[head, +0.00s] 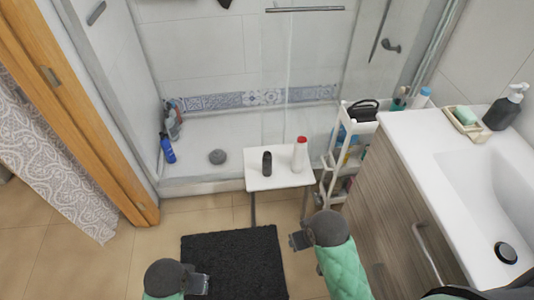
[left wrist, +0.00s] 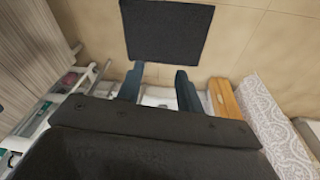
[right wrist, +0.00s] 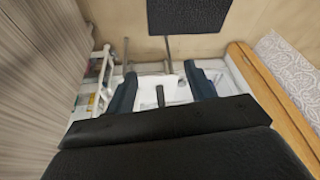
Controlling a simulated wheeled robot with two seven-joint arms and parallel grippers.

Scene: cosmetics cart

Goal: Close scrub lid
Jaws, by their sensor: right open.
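A dark bottle (head: 266,163) and a white bottle with a red top (head: 299,155) stand upright on a small white table (head: 280,181). I cannot tell which is the scrub, or whether a lid is open. My right gripper (head: 298,241) is open and empty, in front of the table and apart from it. In the right wrist view, the dark bottle (right wrist: 160,96) shows between its spread fingers (right wrist: 160,92), farther off. My left gripper (head: 203,284) is open and empty above the floor near the dark mat; its spread fingers show in the left wrist view (left wrist: 158,88).
A black mat (head: 235,262) lies on the tiled floor before the table. A white shelf cart (head: 327,175) with toiletries stands right of the table, beside the washbasin cabinet (head: 395,185). A blue bottle (head: 167,149) and a grey round thing (head: 217,157) are in the shower.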

